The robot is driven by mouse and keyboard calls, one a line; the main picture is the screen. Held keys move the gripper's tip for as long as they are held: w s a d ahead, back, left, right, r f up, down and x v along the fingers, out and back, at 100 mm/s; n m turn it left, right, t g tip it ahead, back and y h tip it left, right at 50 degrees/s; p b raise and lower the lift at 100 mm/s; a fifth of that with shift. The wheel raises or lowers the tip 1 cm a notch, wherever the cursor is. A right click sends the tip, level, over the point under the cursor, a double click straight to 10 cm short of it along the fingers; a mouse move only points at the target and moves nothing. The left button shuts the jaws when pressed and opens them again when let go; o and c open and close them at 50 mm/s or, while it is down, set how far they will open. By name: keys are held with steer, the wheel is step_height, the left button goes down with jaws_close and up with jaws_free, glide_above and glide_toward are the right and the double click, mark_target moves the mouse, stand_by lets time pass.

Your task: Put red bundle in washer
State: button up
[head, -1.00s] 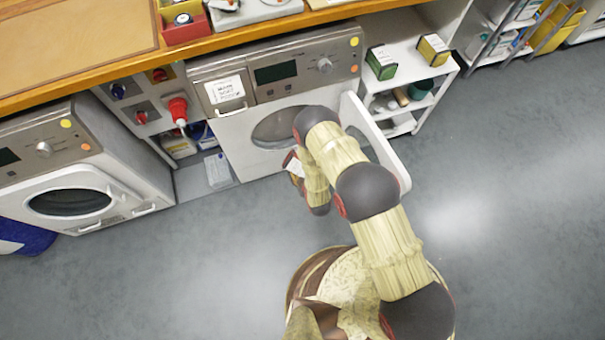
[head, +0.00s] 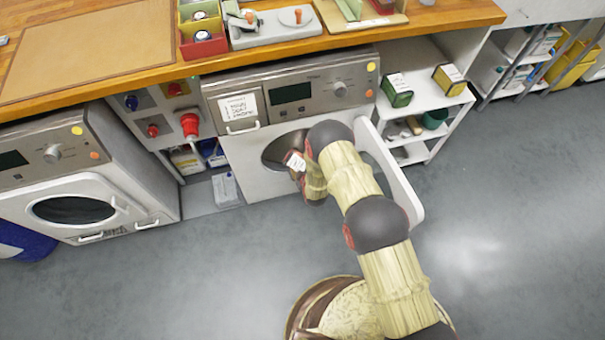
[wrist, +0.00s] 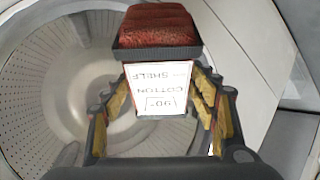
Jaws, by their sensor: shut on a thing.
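My gripper (wrist: 160,80) is shut on the red bundle (wrist: 158,25), a dark red folded cloth with a dark band and a white printed label (wrist: 158,88). The washer (head: 240,165) is the white machine with a grey panel under the counter. In the head view the bundle (head: 296,161) is at the washer's round opening, partly hidden by my arm. In the wrist view the perforated metal drum (wrist: 60,75) lies behind and around the bundle. I cannot tell how deep the bundle is.
Another machine (head: 75,215) with its door shut stands at the left. A socket panel with a red plug (head: 190,124) is between the machines.

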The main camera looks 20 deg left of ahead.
steer(key=w+a, duration=0.5)
steer(key=w, duration=0.3)
steer(key=w+a, duration=0.4)
steer(key=w, duration=0.4)
steer(key=shift+a+r, duration=0.15)
steer(key=shift+a, duration=0.25)
steer(key=o, duration=1.4)
steer(key=shift+o, duration=0.3)
steer(key=shift+s, duration=0.1)
steer(key=v, duration=1.2)
